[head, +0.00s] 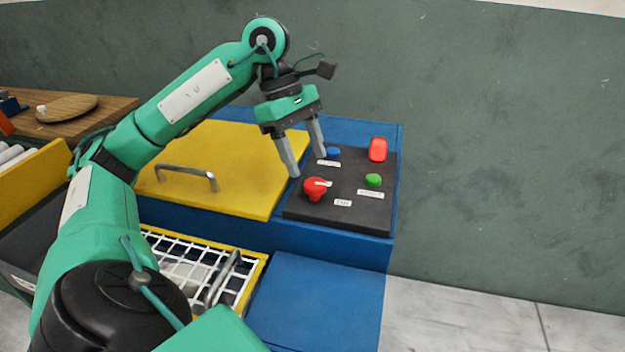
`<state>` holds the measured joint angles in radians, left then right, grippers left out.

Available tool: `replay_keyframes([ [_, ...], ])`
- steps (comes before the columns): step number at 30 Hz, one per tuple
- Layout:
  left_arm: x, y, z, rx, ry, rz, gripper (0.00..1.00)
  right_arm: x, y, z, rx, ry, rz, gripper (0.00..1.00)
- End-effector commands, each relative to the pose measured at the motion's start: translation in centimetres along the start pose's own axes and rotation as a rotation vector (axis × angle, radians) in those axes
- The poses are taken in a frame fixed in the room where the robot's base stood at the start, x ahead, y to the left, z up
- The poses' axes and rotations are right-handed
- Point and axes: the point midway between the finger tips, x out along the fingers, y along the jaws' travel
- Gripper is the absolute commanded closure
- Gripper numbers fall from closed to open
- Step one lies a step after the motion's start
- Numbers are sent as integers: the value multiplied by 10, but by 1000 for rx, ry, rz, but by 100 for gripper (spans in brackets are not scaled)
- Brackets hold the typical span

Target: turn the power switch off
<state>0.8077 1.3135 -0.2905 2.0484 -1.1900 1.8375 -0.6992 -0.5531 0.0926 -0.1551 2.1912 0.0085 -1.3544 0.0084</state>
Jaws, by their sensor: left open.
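A black control panel (355,216) sits on the blue press body. On it, a red rotary knob (313,190) with a pale mark on its grip stands near the front left. A small white label (343,203) lies just right of it; its text is too small to read surely. My left gripper (307,165) is open and empty, with its two grey fingers pointing down above the panel's left part. Its fingertips appear just behind and above the knob; I cannot tell whether they touch anything. My right gripper is not in view.
A blue button (333,152), a green button (373,180) and a red rounded block (378,149) share the panel. Left of it is a yellow lid (235,160) with a metal handle (187,173). A white grid guard (190,262) lies in front. A wooden table (110,107) stands far left.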

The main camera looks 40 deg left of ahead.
Motion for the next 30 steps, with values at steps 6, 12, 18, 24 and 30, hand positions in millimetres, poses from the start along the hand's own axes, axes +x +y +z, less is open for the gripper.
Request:
replay_keyframes([
  [6,36,0,-1,-1,1,-3,42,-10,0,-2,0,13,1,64],
  [12,48,0,0,0,0,-1,42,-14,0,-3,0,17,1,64],
  [18,48,0,0,0,0,0,42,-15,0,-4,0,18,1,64],
  [24,48,0,0,0,0,0,67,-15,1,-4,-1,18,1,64],
  [30,48,0,0,-1,0,0,85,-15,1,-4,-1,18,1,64],
])
